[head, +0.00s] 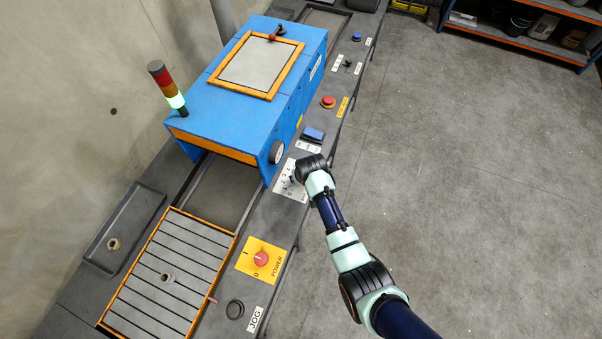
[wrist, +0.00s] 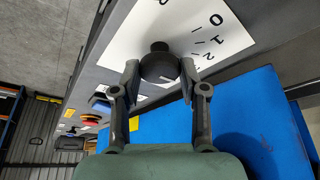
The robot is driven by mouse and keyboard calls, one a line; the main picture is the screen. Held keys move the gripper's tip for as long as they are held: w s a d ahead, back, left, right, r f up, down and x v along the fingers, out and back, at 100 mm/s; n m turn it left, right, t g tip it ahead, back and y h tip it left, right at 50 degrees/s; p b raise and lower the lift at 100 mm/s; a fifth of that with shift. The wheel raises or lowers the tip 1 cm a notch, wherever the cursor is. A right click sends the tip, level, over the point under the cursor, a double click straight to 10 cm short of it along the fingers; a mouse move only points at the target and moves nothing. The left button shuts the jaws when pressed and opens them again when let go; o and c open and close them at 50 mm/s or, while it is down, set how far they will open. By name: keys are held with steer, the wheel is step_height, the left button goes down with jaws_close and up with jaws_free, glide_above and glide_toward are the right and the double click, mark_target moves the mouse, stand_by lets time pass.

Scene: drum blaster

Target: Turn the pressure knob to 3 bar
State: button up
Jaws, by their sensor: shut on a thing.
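The pressure knob (wrist: 158,62) is a round black knob on a white scale plate (wrist: 120,48). In the wrist view the digits 0, 1 and 2 show to its right, upside down or tilted; the rest of the scale is partly hidden. My gripper (wrist: 160,80) has one finger on each side of the knob and is shut on it. In the head view the scale plate (head: 282,187) lies beside the blue machine, and my gripper (head: 298,179) covers the knob. The knob's pointer cannot be made out.
A round gauge (head: 277,152) sits on the blue machine (head: 225,112) close to my gripper. A blue switch (head: 312,134) and a red emergency button (head: 328,102) are further along the panel. The red power knob (head: 261,258) is nearer.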

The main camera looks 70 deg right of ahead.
steer(key=shift+m, duration=0.4)
steer(key=o, duration=1.1)
steer(key=shift+r, duration=0.15)
steer(key=v, duration=1.1)
steer(key=shift+a+r, duration=0.25)
steer(key=shift+r, duration=0.05)
steer(key=shift+w, duration=0.1)
